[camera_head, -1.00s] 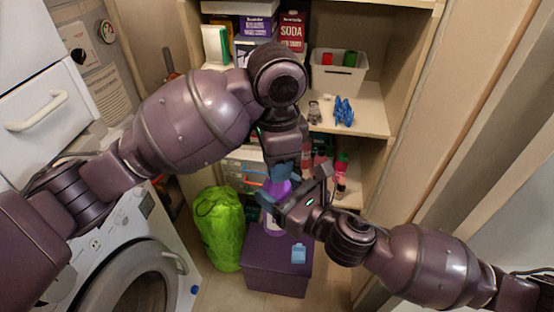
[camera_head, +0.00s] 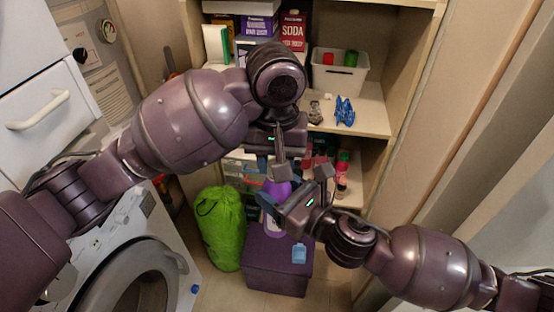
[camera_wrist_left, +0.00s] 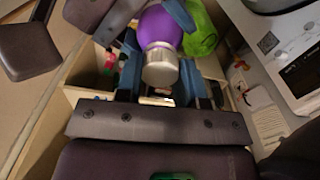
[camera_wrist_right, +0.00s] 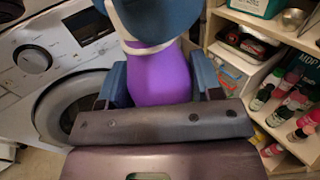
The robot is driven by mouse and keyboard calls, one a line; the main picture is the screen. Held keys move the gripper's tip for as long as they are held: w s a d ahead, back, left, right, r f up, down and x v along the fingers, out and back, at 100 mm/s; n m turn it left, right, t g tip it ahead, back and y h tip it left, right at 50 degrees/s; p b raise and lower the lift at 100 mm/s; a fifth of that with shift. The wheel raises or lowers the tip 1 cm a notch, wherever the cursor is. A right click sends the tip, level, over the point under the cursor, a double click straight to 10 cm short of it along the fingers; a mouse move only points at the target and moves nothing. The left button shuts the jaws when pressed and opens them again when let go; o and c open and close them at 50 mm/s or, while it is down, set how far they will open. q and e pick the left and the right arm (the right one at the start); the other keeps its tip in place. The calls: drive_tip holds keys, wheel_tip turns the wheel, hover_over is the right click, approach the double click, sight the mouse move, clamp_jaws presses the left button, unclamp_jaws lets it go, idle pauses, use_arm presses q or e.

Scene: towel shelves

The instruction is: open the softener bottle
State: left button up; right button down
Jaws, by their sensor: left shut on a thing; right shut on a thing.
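The softener bottle is purple (camera_head: 277,192) and stands in front of the lower shelves in the head view, partly hidden by my grippers. In the left wrist view its purple body (camera_wrist_left: 160,28) shows beyond a silver-grey cap (camera_wrist_left: 160,66). My left gripper (camera_head: 282,155) comes from above, with its blue-padded fingers shut on the cap. My right gripper (camera_head: 296,192) comes from the right and is shut on the bottle's body, which also fills the space between its fingers in the right wrist view (camera_wrist_right: 160,82). A blue pad-like part hides the bottle's top there.
A purple box (camera_head: 272,272) stands below the grippers, beside a green bag (camera_head: 218,228). A washing machine (camera_head: 135,262) is at left. Shelves behind hold a white bin (camera_head: 338,75), boxes and several small bottles. Bare floor shows at the bottom.

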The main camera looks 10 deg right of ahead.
use_arm(q)
drive_tip(key=shift+w+a, duration=0.1)
drive_tip(key=shift+w, duration=0.05)
idle(0.4)
drive_tip(key=shift+r, duration=0.15)
drive_tip(key=shift+r, duration=0.95)
drive_tip(key=shift+r, duration=2)
